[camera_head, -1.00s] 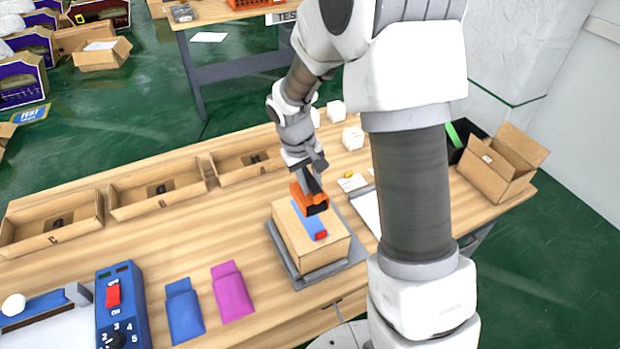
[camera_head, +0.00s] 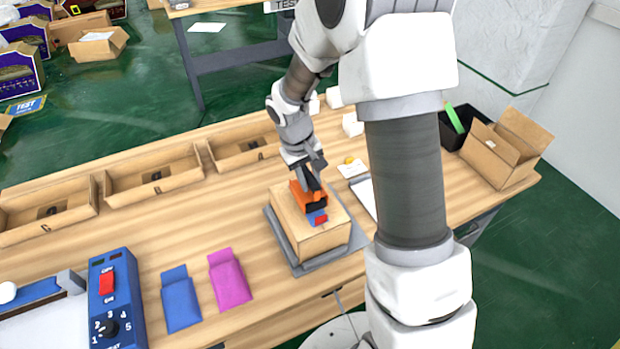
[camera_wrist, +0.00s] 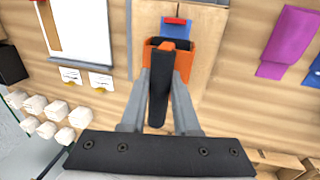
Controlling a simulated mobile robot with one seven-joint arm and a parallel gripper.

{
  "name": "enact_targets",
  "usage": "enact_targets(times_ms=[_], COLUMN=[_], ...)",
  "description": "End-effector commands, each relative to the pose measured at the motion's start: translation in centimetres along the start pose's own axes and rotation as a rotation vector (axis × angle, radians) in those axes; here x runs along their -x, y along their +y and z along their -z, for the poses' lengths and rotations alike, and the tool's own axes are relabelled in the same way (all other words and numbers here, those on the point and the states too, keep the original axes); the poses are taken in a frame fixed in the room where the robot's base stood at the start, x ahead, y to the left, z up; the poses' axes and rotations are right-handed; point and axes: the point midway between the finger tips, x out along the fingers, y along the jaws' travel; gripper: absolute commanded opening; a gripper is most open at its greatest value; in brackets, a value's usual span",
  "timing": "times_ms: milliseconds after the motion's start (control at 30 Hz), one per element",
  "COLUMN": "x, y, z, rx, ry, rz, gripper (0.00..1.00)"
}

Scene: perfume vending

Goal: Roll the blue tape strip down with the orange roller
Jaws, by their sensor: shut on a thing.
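My gripper (camera_head: 311,181) is shut on the orange roller (camera_head: 302,194), which also shows between the fingers in the wrist view (camera_wrist: 182,62). The roller is over the top of a closed cardboard box (camera_head: 330,236). The blue tape strip (camera_head: 318,214) runs along the box top. The roller covers most of it, and only the near end shows, with a red piece (camera_head: 321,219) on it. In the wrist view the blue strip (camera_wrist: 175,31) and the red piece (camera_wrist: 175,20) show just beyond the roller. I cannot tell whether the roller presses on the tape.
The box sits on a grey plate (camera_head: 355,243). Blue (camera_head: 180,300) and magenta (camera_head: 229,280) pouches lie left of it, near a blue control box (camera_head: 117,300). Open trays (camera_head: 153,174) line the back edge. White cubes (camera_wrist: 55,110), an open carton (camera_head: 500,152) and a black bin (camera_head: 455,128) are on the right.

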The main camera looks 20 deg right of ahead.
Motion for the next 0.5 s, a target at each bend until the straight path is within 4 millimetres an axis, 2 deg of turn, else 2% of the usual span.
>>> enact_targets(times_ms=[500], x=[-0.29], y=[-0.05], z=[0.05], rx=[0.000], ry=[0.001], rz=[0.000], gripper=[0.00])
